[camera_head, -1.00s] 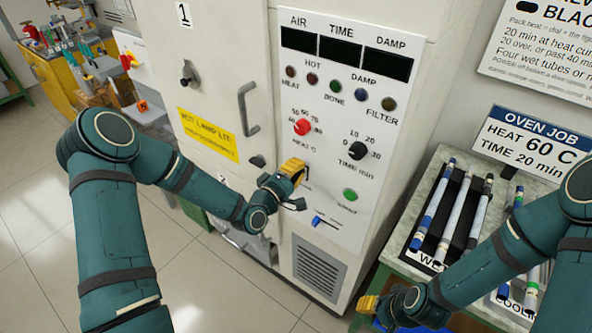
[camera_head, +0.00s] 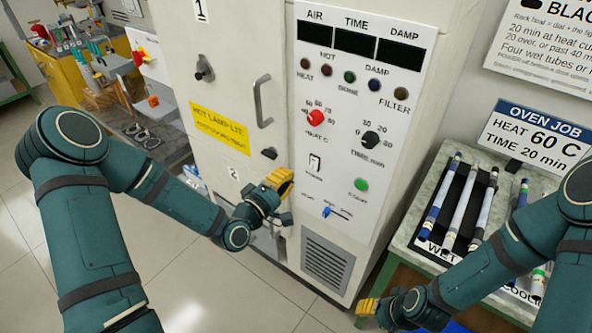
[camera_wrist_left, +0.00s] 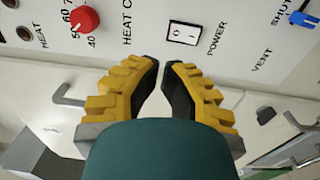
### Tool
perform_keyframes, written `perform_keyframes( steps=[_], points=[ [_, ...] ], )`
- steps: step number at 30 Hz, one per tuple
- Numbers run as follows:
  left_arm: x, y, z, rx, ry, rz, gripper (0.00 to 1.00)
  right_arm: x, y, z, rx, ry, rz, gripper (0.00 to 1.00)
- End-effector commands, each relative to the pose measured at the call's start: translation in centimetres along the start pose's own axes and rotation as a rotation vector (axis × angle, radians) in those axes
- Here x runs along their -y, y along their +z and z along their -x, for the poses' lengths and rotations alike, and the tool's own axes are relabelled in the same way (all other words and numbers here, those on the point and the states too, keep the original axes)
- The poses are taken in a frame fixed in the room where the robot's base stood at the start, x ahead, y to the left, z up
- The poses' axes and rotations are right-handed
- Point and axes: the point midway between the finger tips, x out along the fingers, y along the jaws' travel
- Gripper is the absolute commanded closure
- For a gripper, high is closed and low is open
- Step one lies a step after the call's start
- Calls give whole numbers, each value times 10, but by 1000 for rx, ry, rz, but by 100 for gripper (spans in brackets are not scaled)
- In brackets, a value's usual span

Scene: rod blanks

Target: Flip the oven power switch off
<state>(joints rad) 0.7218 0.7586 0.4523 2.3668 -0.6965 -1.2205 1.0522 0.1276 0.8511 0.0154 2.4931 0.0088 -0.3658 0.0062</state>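The oven's power switch (camera_head: 315,162) is a small white rocker in a dark frame on the white control panel, below the red heat knob. It also shows in the left wrist view (camera_wrist_left: 186,33), above the fingertips, with the word POWER beside it. Which way it is tipped is hard to tell. My left gripper (camera_head: 284,178) is left of the switch and a little lower, apart from it. In the left wrist view its yellow fingers (camera_wrist_left: 163,66) come nearly together at the tips, with nothing between them. My right gripper (camera_head: 366,306) is low by the rack table; its fingers are unclear.
The red heat knob (camera_head: 316,118), black time knob (camera_head: 370,139), green start button (camera_head: 361,185) and blue vent slider (camera_head: 327,212) surround the switch. The three displays (camera_head: 355,43) are dark. A door handle (camera_head: 262,102) sticks out at left. A rod rack stands on the right table (camera_head: 408,228).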

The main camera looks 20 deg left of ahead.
Motion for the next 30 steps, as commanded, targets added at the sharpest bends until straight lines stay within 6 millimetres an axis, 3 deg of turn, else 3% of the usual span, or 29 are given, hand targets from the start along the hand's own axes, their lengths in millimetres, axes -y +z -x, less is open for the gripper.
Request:
perform_keyframes(
  steps=[7, 25, 28, 30],
  points=[
    [-4, -1, 26, -2, -1, 0, 100, 0, 0, 1, 0, 0, 0, 53],
    [-3, 1, 28, 1, -7, -3, 100, 0, 0, 1, 0, 0, 0, 53],
    [12, 10, 27, 20, -73, -42, 100, 0, 0, 1, 0, 0, 0, 53],
    [35, 24, 26, 55, -177, -108, 100, 0, 0, 1, 0, 0, 0, 53]
  ],
)
